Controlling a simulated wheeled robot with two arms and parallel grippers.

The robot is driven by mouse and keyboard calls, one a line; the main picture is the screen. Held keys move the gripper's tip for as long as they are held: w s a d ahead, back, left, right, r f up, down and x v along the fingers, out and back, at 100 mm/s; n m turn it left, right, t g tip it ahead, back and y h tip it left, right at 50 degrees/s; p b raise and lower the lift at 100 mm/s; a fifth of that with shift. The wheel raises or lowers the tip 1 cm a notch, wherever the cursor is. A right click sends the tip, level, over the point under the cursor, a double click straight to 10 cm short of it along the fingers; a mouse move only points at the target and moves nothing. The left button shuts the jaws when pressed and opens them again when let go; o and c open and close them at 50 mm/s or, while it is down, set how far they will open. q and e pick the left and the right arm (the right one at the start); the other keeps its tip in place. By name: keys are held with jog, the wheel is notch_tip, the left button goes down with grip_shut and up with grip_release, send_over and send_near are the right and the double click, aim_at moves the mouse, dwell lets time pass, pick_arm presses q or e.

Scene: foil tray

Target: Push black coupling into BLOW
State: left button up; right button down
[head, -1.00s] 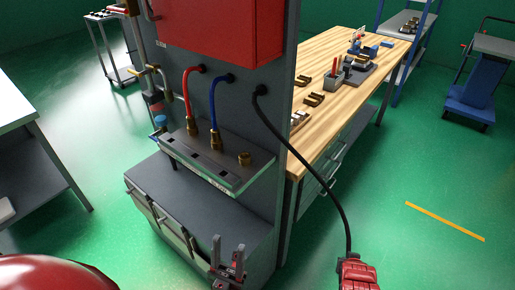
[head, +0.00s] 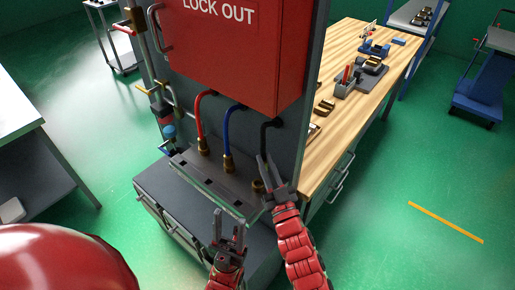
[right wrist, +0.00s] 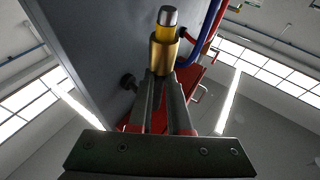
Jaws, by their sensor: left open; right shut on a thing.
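My right gripper (head: 266,166) is shut on the black hose's coupling, beside the right end of the grey connection shelf. The right wrist view shows the coupling (right wrist: 163,52) between the fingers (right wrist: 160,88), with a brass collar, yellow band and grey tip pointing away. In the head view the gripper mostly hides it. The black hose (head: 265,132) comes from the panel down behind the gripper. No BLOW label is readable. My left gripper (head: 229,225) is open and empty in front of the shelf.
The red hose (head: 199,120) and blue hose (head: 227,125) run to brass fittings on the shelf (head: 193,178), left of the port. A red lock-out box (head: 235,60) hangs above. A wooden bench (head: 335,125) stands to the right.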

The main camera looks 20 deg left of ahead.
jog(key=shift+y, duration=0.4)
jog(key=shift+s+a+f+b, duration=0.1)
jog(key=shift+a+f+b, duration=0.1)
jog(key=shift+f+b, duration=0.5)
jog(key=shift+s+a+f+b, duration=0.15)
jog(key=shift+f+b, duration=0.4)
jog(key=shift+f, duration=0.35)
jog(key=shift+a+f+b, duration=0.2)
jog(key=shift+f+b, duration=0.4)
jog(key=shift+f, duration=0.2)
jog(key=shift+f+b, duration=0.4)
jog(key=shift+f, duration=0.15)
jog(key=c, duration=0.8)
grip_release()
jog(key=shift+s, duration=0.1)
